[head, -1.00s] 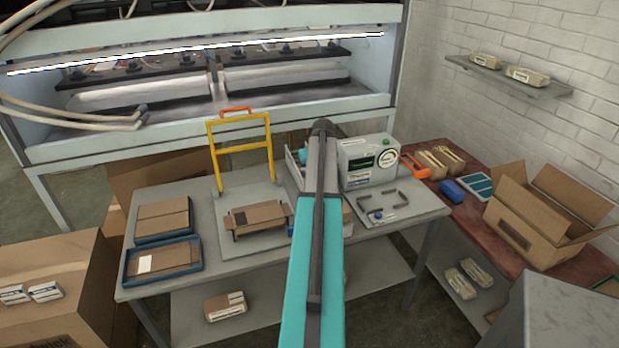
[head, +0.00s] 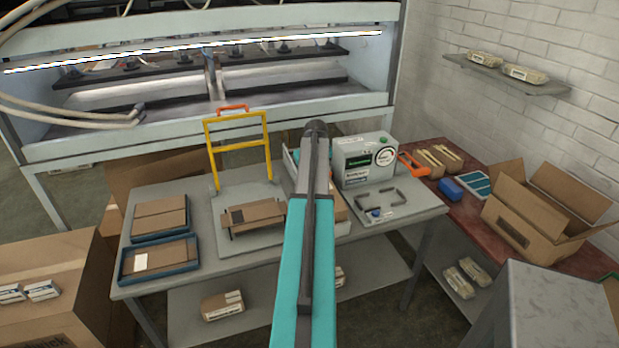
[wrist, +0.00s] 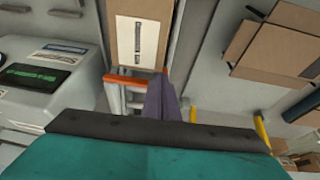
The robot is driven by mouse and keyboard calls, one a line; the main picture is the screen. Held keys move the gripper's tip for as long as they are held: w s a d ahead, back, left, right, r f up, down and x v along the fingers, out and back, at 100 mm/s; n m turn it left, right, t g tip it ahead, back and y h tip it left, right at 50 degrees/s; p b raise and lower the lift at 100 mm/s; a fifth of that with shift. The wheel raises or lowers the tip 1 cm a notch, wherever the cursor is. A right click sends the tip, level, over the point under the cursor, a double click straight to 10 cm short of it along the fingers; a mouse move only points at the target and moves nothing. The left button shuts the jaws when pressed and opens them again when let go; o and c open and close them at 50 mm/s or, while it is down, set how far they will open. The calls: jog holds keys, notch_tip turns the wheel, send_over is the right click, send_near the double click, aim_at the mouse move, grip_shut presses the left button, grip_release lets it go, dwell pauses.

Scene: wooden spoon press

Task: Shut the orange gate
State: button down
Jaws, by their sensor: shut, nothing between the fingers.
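An orange gate (wrist: 115,97) with a rail and an upright bar shows in the wrist view, left of my gripper's fingers. My gripper (wrist: 163,78) is shut and empty, its narrow grey fingers close beside the gate's right end. I cannot tell whether they touch. Part of the gate is hidden by my gripper, and how far it stands open is unclear. In the head view my teal arm covers that part of the table, and neither the gate nor my fingers can be made out there.
A yellow frame with an orange handle (head: 238,116) stands upright on the grey table, left of my arm. A display machine (head: 365,160) stands to the right. A labelled cardboard box (wrist: 137,30) lies beyond the gate. Blue trays (head: 160,260) sit at the left.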

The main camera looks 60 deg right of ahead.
jog(key=v, duration=0.3)
jog(key=d+v, duration=0.1)
jog(key=v, duration=0.1)
jog(key=shift+s+a+r+p, duration=0.1)
jog(key=shift+a+r+p, duration=0.05)
jog(key=shift+r+p, duration=0.2)
jog(key=b+v, duration=0.2)
jog(key=v, duration=0.6)
jog(key=shift+w+a, duration=0.15)
jog(key=shift+w, duration=0.2)
